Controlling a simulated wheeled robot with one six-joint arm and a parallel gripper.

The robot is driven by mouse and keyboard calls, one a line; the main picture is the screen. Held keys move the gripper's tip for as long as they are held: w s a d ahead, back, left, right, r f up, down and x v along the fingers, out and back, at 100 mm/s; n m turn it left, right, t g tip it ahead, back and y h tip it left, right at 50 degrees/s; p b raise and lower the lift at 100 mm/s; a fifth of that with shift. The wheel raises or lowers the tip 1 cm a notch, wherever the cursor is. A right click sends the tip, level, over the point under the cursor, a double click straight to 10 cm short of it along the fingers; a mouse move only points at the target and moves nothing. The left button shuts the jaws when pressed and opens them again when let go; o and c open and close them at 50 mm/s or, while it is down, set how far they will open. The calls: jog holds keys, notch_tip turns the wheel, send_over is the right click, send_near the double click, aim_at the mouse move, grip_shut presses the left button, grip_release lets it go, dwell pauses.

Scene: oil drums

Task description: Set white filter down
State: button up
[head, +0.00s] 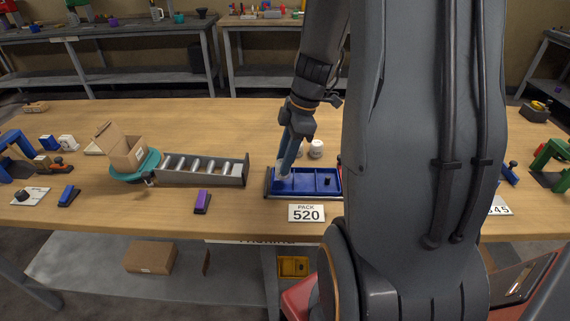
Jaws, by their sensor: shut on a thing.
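My gripper (286,164) points down over the left part of a blue tray (312,192) on the wooden bench. It is shut on a small pale thing, which seems to be the white filter (283,173). The filter is low at the tray's left compartment; I cannot tell whether it touches the tray floor. The fingers and my arm hide part of it.
Two white round items (316,149) stand just behind the tray. A grey roller conveyor (201,170) lies to the left, beside an open cardboard box (121,148) on a teal turntable (135,172). A purple item (202,202) lies in front.

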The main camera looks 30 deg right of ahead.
jog(key=shift+f, duration=1.25)
jog(key=shift+f, duration=0.15)
jog(key=o, duration=1.1)
jog(key=b+v, duration=0.2)
jog(key=v, duration=0.9)
jog(key=s+a+f+m+h, duration=0.1)
jog(key=s+a+f+m, duration=0.1)
jog(key=a+m, duration=0.2)
jog(key=s+a+f+m, duration=0.1)
jog(key=a+f+m, duration=0.1)
jog(key=a+m, duration=0.2)
jog(key=s+a+f+m+h, duration=0.1)
jog(key=s+a+f+m, duration=0.1)
jog(key=a, duration=0.5)
jog(key=shift+s+f+m+g+h, duration=0.35)
jog(key=shift+f+m, duration=0.25)
jog(key=shift+m, duration=0.6)
jog(key=shift+s+a+f+m, duration=0.25)
jog(key=shift+s+a+m, duration=0.1)
jog(key=shift+a+m, duration=0.25)
